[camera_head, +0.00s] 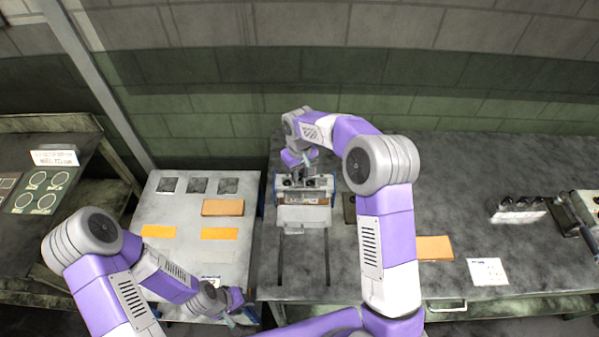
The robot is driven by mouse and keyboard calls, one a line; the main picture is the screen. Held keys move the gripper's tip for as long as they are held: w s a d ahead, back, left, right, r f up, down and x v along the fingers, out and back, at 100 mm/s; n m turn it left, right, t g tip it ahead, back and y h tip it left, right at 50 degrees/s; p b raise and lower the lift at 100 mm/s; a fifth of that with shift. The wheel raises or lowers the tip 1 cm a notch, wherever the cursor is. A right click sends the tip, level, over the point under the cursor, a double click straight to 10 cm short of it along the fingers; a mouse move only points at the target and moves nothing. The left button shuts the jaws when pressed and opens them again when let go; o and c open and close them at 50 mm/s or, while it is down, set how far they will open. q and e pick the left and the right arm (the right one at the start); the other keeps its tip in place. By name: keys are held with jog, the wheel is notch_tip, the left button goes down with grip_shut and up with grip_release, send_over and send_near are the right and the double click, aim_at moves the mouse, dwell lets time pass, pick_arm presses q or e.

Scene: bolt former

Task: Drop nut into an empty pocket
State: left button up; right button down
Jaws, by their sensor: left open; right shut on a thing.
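My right gripper (298,181) is shut, pointing down at the top of a grey and white box-like fixture (304,215) on the dark bench. What it holds is hidden or too small to make out; I cannot pick out a nut. Pockets in the fixture cannot be told apart at this size, as the gripper covers part of its top. My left gripper (233,309) is open and low, near the front edge of the white board (195,262), away from the fixture.
The white board carries dark squares (198,186), an orange block (222,207) and flat orange patches (219,233). The dark bench (450,190) holds an orange block (434,248), a white card (487,271) and a rack (516,209).

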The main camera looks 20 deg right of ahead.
jog(key=shift+f+b, duration=0.45)
jog(key=shift+f, duration=0.4)
jog(key=c, duration=0.9)
grip_release()
jog(key=shift+o, duration=0.2)
jog(key=shift+r, duration=0.1)
notch_tip(320, 180, up, 8)
jog(key=shift+f+p, duration=0.25)
jog(key=shift+p, duration=0.05)
